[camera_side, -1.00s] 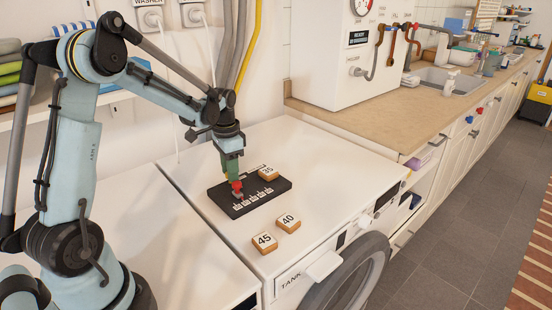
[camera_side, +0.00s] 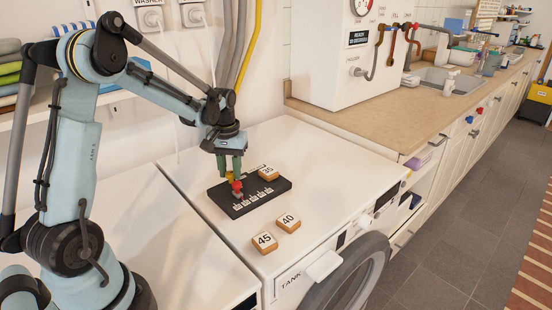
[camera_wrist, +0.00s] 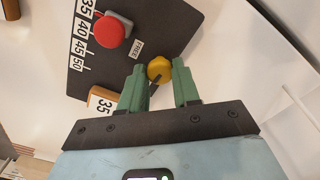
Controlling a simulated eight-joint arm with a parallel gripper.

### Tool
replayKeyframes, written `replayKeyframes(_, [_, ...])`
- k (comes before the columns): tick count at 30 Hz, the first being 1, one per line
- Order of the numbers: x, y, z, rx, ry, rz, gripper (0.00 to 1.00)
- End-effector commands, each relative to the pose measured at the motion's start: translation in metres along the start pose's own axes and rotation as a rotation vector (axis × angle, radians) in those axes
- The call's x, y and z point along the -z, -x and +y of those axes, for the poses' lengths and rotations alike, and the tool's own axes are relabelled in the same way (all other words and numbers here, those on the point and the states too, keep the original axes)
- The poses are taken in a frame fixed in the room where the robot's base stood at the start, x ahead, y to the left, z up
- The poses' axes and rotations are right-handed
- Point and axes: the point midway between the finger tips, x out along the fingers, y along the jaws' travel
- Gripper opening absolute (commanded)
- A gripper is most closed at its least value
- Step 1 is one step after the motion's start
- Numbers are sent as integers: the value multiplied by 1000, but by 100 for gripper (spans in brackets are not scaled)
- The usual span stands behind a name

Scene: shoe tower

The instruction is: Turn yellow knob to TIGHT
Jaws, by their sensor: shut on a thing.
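The yellow knob (camera_wrist: 160,69) is on the dark panel (camera_wrist: 150,15), close to its edge, with the word FREE printed beside it. My gripper (camera_wrist: 159,70) has its two green fingers on either side of the yellow knob and is shut on it. A dark bar, perhaps a pointer, shows at the knob's lower left. No TIGHT label can be read. In the side view the yellow knob (camera_side: 229,176) shows as a small patch between the fingers, at the panel's back left.
A red knob (camera_wrist: 109,31) stands on the panel beside a number scale. A wooden block marked 35 (camera_side: 268,173) sits on the panel. Blocks marked 45 (camera_side: 264,243) and 40 (camera_side: 288,223) lie in front on the white machine top (camera_side: 330,180), which is otherwise clear.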

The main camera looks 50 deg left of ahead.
Motion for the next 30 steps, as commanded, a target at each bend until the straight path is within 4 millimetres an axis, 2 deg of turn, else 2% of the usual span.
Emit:
replayKeyframes(9, [0,0,0,-1,105,1,1])
replayKeyframes(24, [0,0,0,-1,121,1,1])
replayKeyframes(25, [0,0,0,-1,121,1,34])
replayKeyframes(29, [0,0,0,0,121,1,54])
replayKeyframes(30, [0,0,0,0,120,1,57])
